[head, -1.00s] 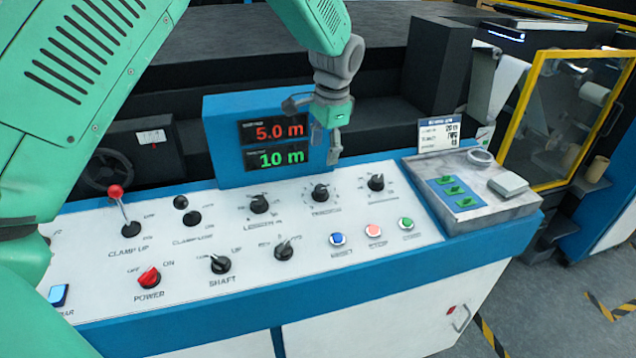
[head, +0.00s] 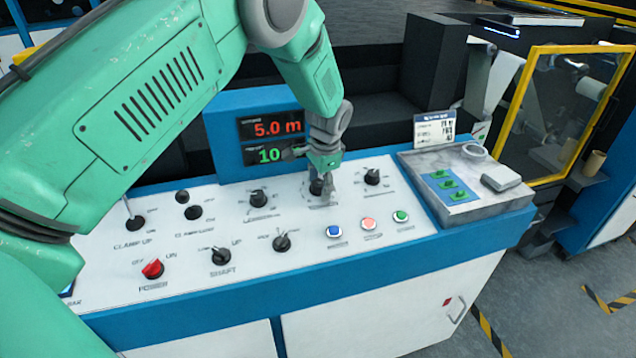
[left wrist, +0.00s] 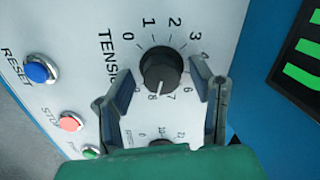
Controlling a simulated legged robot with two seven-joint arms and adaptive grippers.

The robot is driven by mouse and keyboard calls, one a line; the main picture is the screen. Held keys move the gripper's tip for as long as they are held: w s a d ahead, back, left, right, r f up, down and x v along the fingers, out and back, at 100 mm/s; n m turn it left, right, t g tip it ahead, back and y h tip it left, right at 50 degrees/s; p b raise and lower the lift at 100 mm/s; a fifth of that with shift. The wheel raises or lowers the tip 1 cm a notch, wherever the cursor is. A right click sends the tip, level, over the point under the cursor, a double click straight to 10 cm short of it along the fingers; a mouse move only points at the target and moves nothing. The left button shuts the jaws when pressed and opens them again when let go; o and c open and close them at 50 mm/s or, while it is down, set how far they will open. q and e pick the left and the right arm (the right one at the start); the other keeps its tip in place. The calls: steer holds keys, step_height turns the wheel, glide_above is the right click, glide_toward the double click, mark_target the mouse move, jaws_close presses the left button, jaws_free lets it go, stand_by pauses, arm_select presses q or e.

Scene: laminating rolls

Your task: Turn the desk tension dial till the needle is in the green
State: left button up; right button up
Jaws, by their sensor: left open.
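The tension dial (left wrist: 161,68) is a black round knob on the white desk panel, with a printed number scale around it. Its white mark points toward the 8 side in the left wrist view. In the head view the dial (head: 316,187) is partly hidden by my gripper. My left gripper (head: 326,188) is over it, pointing down. In the left wrist view my left gripper (left wrist: 160,76) is open, with one finger on either side of the knob and gaps showing. I see no needle or green zone. My right gripper is not in view.
Another black knob (head: 372,177) stands close to the right of the dial, and the length knob (head: 258,198) to the left. Blue (head: 333,232), red (head: 369,224) and green (head: 401,216) buttons lie in front. A blue-framed display (head: 225,105) rises behind.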

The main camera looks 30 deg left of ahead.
arm_select(q)
steer(key=shift+w+d, duration=0.1)
steer(key=shift+d, duration=0.3)
steer(key=shift+c, duration=0.4)
steer(key=shift+d+r, duration=0.1)
steer(key=c, duration=0.6)
steer(key=shift+w, duration=0.1)
jaws_close()
steer(key=shift+c, duration=2.2)
jaws_free()
steer(key=shift+s+a+f, duration=0.15)
steer(key=shift+s+a, duration=0.05)
steer(key=shift+a, duration=0.2)
steer(key=shift+s+a+f, duration=0.1)
steer(key=shift+s+a, duration=0.05)
steer(key=shift+a, duration=0.25)
steer(key=shift+d, duration=0.35)
jaws_close()
jaws_free()
